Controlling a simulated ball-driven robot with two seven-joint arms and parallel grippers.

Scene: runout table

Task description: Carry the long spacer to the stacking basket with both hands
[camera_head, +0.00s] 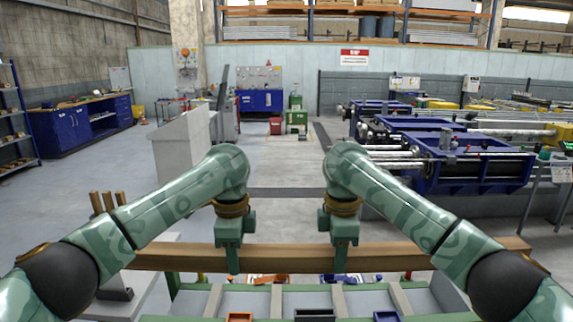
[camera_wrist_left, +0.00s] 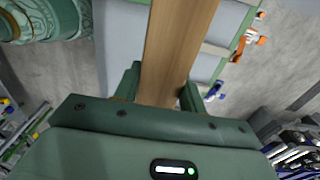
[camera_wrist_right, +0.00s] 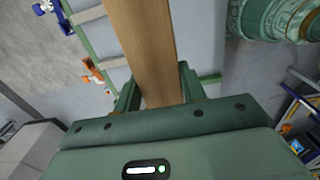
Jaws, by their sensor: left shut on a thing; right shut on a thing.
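The long spacer (camera_head: 288,257) is a brown wooden beam lying crosswise in front of me in the head view. My left gripper (camera_head: 233,263) and my right gripper (camera_head: 340,263) are both shut on it near its middle, a short way apart. The spacer also runs between the jaws in the left wrist view (camera_wrist_left: 178,50) and in the right wrist view (camera_wrist_right: 150,50). Its ends reach well past both grippers, and my arms cover parts of it. I cannot identify the stacking basket with certainty. Several upright wooden pieces (camera_head: 108,202) stand at the left, partly behind my left arm.
Below the spacer is a green-framed table (camera_head: 262,303) with grey panels and pale strips. Orange clamps (camera_head: 268,280) and blue clamps (camera_head: 345,279) sit at its far edge. A grey cabinet (camera_head: 183,145) stands left, blue machinery (camera_head: 470,170) right. Floor between is clear.

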